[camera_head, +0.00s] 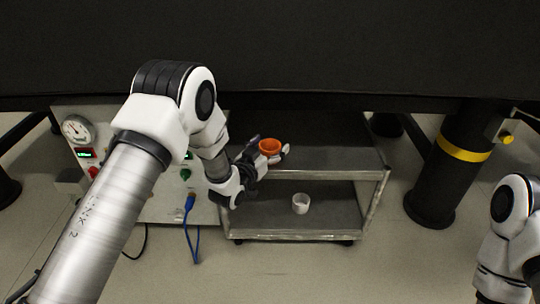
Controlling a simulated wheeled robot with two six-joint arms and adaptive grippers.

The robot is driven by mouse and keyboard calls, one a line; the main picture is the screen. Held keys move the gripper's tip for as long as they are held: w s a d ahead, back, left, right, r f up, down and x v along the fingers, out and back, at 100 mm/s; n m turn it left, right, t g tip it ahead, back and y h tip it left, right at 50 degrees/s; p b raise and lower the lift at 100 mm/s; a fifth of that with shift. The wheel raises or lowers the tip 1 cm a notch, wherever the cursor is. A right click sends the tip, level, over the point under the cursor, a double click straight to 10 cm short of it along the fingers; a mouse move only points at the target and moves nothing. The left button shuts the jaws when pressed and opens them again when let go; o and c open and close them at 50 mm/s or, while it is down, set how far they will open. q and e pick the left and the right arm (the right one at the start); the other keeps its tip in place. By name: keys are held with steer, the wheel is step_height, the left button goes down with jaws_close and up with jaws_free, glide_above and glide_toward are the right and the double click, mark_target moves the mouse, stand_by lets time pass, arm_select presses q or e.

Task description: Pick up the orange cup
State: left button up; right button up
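The orange cup (270,146) shows in the head view at the top shelf of the grey cart, upright with its open mouth upward. My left gripper (273,156) is right at the cup, on its near side, and its fingers cover the cup's lower part. Whether the fingers are closed on the cup or only beside it cannot be told, nor whether the cup touches the shelf. My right gripper is out of the picture; only part of my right arm shows at the lower right.
The cart (335,175) has a lower shelf with a white cup (300,203). A control box (160,205) with a gauge and a blue cable (191,225) stands left of it. A black post (450,170) with a yellow band stands right.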

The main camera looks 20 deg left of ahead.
arm_select(q)
steer(key=c, duration=0.7)
steer(key=shift+r, duration=0.1)
